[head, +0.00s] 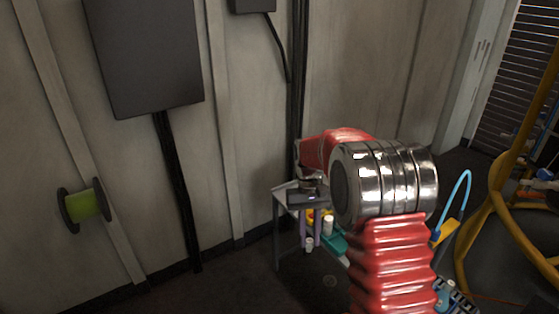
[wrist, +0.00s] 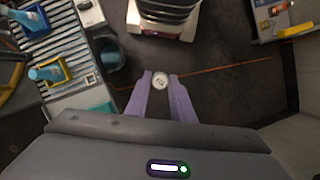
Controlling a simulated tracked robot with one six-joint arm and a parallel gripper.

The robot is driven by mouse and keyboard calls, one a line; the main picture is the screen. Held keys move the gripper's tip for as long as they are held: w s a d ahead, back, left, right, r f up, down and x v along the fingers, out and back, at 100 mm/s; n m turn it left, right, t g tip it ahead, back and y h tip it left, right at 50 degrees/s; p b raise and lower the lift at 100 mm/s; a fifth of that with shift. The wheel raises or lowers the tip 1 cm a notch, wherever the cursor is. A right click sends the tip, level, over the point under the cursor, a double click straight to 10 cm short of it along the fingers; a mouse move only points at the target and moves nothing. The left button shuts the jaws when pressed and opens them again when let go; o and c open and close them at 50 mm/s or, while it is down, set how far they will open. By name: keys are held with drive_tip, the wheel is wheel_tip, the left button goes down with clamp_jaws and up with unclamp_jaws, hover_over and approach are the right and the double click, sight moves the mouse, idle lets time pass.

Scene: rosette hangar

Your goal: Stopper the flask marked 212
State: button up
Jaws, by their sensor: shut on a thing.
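My gripper (wrist: 160,84) has two purple fingers, shut on a small white thing with a round top (wrist: 160,80) that bears dark marks too small to read. It may be a stopper; I cannot tell for sure. In the head view the white thing (head: 309,244) shows at the fingertips, in front of a cart. At the left of the wrist view, a light-blue bottle (wrist: 45,73) stands in a yellow holder, and another light-blue bottle (wrist: 24,18) is by a blue tray. No number 212 is readable, so I cannot tell which flask is marked.
In the wrist view a ribbed grey rack (wrist: 48,43) lies left, with a dark round bin (wrist: 110,58) beside it. A table (wrist: 262,30) with small items is at upper right. In the head view a green spool (head: 83,205) hangs on the wall.

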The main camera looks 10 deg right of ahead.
drive_tip(key=shift+d, duration=0.1)
drive_tip(key=w+d+f+n+t+h, duration=0.1)
drive_tip(key=d+f+n, duration=0.1)
drive_tip(key=d+n, duration=0.4)
drive_tip(key=w+d+f+n+t+h, duration=0.1)
drive_tip(key=d+n, duration=0.5)
drive_tip(key=d, duration=1.1)
drive_tip(key=w+d+f+n+t+h, duration=0.1)
drive_tip(key=d+f+n, duration=0.2)
drive_tip(key=d+n, duration=0.4)
drive_tip(key=shift+w+d+t, duration=0.3)
drive_tip(key=shift+w+d, duration=0.05)
drive_tip(key=shift+d, duration=2)
drive_tip(key=shift+f, duration=0.2)
drive_tip(key=shift+f, duration=1.55)
drive_tip(key=shift+f, duration=0.6)
drive_tip(key=shift+f, duration=0.4)
